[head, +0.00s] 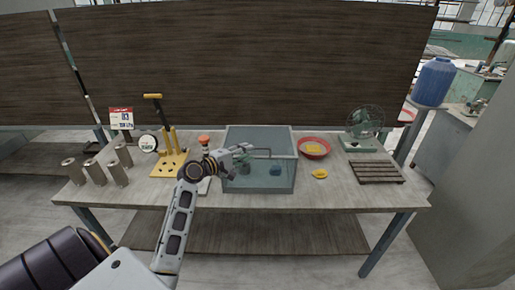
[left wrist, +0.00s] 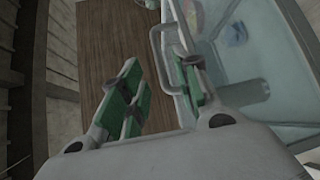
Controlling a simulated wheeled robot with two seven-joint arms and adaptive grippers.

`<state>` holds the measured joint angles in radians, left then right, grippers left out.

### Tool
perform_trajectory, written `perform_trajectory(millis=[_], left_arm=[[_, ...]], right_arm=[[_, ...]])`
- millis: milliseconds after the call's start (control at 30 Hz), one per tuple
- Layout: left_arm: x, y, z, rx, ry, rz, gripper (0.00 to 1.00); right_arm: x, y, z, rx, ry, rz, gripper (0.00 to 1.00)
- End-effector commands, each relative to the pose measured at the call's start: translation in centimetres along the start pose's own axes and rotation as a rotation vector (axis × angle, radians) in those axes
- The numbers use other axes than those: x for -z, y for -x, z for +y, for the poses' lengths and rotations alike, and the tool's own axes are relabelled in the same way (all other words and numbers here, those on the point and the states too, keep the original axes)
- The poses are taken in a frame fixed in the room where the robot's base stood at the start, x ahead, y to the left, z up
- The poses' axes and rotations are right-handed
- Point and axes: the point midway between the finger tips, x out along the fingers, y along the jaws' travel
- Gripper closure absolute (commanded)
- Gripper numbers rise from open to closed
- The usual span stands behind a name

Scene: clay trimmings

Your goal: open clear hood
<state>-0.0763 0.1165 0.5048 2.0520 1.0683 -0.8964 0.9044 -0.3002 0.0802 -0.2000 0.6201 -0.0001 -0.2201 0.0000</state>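The clear hood (head: 282,184) is a see-through box on the middle of the workbench, and it looks closed. A few bluish shapes show dimly inside. In the left wrist view the hood (left wrist: 262,60) fills the right side, with a grey bar handle (left wrist: 153,42) along its edge. My left gripper (head: 243,157) is at the hood's upper left front. In the left wrist view its green-padded fingers (left wrist: 160,95) are apart, with the handle's near end by the right finger. I cannot tell whether they touch. My right gripper is not in view.
On the bench (head: 340,197), a yellow lever press (head: 168,160), a red-topped item (head: 204,140) and metal cylinders (head: 95,172) stand left. A red bowl (head: 326,153), yellow piece (head: 319,174), green fan (head: 364,125) and slatted rack (head: 377,173) are right. A dark panel stands behind.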

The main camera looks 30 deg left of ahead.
Motion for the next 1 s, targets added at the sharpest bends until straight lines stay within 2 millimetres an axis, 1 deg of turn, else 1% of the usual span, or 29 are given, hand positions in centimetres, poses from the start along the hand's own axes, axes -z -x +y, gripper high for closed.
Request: perform_trajectory(millis=[100,400,600,800,1000], left_arm=[[-0.1,-1.3,0.1,0.0,0.001,-0.002,0.68],[-0.1,-4.4,0.1,-0.001,0.001,-0.002,0.68],[0.0,-5.9,0.0,0.001,0.001,-0.001,0.68],[-0.1,-6.6,0.0,0.0,0.0,-0.001,0.68],[-0.1,-6.7,0.0,0.001,0.0,-0.001,0.68]], right_arm=[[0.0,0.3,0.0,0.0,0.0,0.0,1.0],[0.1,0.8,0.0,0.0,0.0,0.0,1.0],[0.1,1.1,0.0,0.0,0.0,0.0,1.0],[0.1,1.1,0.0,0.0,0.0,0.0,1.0],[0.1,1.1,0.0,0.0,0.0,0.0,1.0]])
